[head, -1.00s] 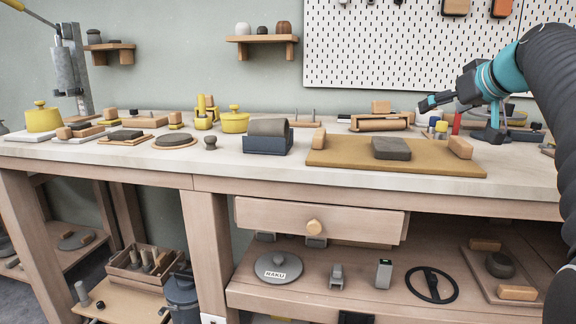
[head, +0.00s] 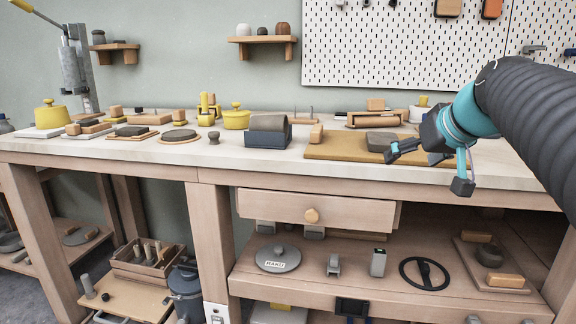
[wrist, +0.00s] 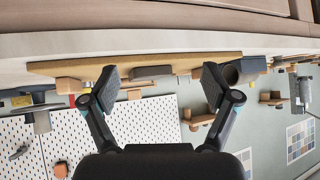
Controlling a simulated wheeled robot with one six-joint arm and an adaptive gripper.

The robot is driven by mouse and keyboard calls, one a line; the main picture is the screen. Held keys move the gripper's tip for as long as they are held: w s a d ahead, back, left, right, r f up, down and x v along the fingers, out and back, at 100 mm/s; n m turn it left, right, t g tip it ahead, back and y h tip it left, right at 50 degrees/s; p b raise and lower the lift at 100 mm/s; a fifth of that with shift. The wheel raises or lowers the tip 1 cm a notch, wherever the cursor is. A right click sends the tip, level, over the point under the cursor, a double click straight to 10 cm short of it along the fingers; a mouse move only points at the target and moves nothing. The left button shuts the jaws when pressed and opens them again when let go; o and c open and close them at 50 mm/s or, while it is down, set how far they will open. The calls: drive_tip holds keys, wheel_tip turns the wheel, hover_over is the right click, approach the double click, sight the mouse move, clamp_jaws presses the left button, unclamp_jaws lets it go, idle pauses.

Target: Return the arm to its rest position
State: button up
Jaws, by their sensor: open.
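My gripper (head: 426,168) is in front of the right part of the workbench top in the head view, on my teal and black arm. Its two fingers are spread wide with nothing between them. In the wrist view my gripper (wrist: 160,82) shows two dark finger pads far apart, and the picture is upside down. The tan board (head: 335,150) on the bench lies behind the fingers in the head view, with a dark grey block (head: 381,141) on it. Part of the board is hidden by my gripper.
The bench top (head: 230,160) holds a yellow pot (head: 236,118), a dark blue holder (head: 268,139) and several small pieces. A drawer (head: 290,205) stands partly out below. The lower shelf carries a grey RAKU disc (head: 278,259) and a black ring (head: 424,273). A pegboard (head: 385,45) is behind.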

drive_tip(key=s+a+f+g+h, duration=0.1)
drive_tip(key=s+a+f, duration=0.3)
drive_tip(key=s+f, duration=0.7)
drive_tip(key=s+a+f+m+g, duration=0.1)
drive_tip(key=s+a+f, duration=0.3)
drive_tip(key=s+f, duration=0.7)
wheel_tip(320, 180, down, 2)
drive_tip(key=shift+s+g+h, duration=0.25)
drive_tip(key=shift+g+h, duration=0.15)
drive_tip(key=shift+g, duration=0.5)
